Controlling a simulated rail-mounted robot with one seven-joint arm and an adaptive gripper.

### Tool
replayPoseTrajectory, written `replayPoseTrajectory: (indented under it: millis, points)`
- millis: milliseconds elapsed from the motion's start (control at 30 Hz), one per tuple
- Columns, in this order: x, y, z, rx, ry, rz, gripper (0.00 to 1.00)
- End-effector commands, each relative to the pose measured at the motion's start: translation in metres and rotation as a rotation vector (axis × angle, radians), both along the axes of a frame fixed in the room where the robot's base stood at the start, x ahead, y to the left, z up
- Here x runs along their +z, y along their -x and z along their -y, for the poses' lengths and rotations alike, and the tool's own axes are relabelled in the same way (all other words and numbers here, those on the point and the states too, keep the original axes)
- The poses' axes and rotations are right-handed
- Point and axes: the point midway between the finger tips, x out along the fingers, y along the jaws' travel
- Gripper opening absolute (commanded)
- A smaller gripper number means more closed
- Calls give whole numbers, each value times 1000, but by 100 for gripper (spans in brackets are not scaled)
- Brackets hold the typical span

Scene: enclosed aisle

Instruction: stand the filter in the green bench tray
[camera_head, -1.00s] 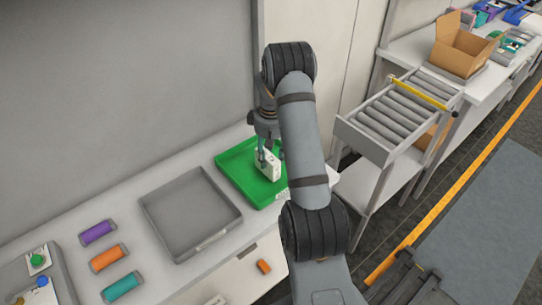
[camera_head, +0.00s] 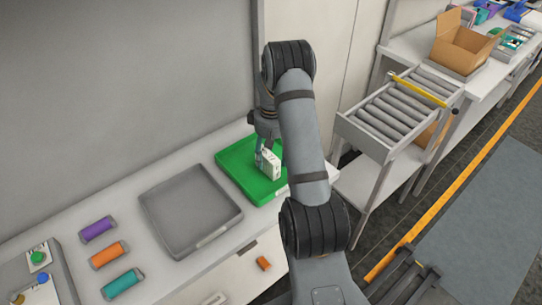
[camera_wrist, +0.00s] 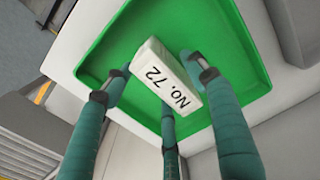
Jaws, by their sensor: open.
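The green tray fills much of the wrist view (camera_wrist: 225,30). My gripper (camera_head: 266,148) is over the tray, its fingers around the upper part of the filter. In the wrist view my gripper (camera_wrist: 158,82) is open, with fingers to either side of the block and one below it. My arm hides part of the tray's right side in the head view.
An empty grey tray (camera_head: 160,211) lies left of the green one. Purple (camera_head: 98,229), orange (camera_head: 109,255) and teal (camera_head: 122,284) cylinders lie further left on the bench. A roller stand (camera_head: 392,118) is at the right.

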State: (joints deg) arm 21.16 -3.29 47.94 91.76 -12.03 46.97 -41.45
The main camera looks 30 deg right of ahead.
Motion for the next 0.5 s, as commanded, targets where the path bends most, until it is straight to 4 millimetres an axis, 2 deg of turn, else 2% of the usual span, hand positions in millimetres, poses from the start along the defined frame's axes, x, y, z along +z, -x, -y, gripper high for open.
replayPoseTrajectory:
  millis: [133, 267, 500]
  points:
    - [4, 0, 0, 0, 0, 0, 57]
    - [16, -1, 1, 1, 2, 5, 57]
    - [67, -1, 1, -1, 2, 6, 57]
